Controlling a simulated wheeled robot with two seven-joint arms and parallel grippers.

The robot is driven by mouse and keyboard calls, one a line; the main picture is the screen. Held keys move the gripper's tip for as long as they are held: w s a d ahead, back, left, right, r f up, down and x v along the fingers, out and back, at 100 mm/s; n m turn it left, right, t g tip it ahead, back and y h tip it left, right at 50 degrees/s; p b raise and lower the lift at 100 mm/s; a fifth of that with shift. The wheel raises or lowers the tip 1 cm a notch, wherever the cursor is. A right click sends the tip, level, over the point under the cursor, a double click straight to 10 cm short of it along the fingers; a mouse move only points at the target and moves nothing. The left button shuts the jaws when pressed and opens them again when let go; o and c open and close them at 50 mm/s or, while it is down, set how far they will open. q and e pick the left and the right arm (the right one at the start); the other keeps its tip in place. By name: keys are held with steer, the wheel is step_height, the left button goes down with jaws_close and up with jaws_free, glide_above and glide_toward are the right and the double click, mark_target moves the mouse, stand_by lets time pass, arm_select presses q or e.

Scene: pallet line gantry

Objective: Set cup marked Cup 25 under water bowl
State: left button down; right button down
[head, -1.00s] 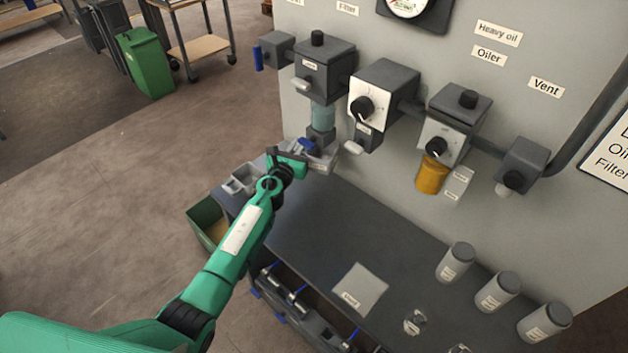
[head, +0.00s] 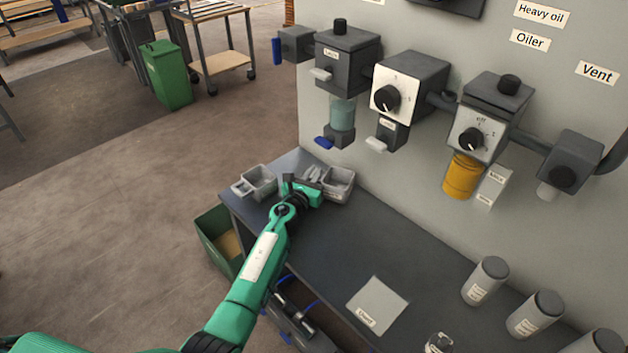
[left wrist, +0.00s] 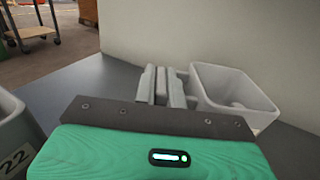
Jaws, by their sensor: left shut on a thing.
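The water bowl (head: 342,114) is the pale teal bowl under the left unit on the wall, with a dark block and blue lever below it. A grey open cup (head: 338,186) is at the table's back edge, below the bowl in the head view. It also shows in the left wrist view (left wrist: 235,92); its mark is not readable. My left gripper (head: 312,184) is shut at this cup's left side, its fingers (left wrist: 165,88) close together on its grip part. The cup looks low, at or just above the tabletop. My right gripper is not in view.
A second grey cup (head: 260,181) stands left of the gripper; its label reads 22 in the left wrist view (left wrist: 14,150). A square pad (head: 378,304) and several grey canisters (head: 485,281) are toward the right. The table's middle is clear.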

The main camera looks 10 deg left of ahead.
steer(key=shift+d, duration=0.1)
arm_select(q)
steer(key=shift+f, duration=0.2)
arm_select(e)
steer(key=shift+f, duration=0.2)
arm_select(q)
steer(key=c, duration=1.5)
jaws_free()
steer(key=shift+r, duration=0.1)
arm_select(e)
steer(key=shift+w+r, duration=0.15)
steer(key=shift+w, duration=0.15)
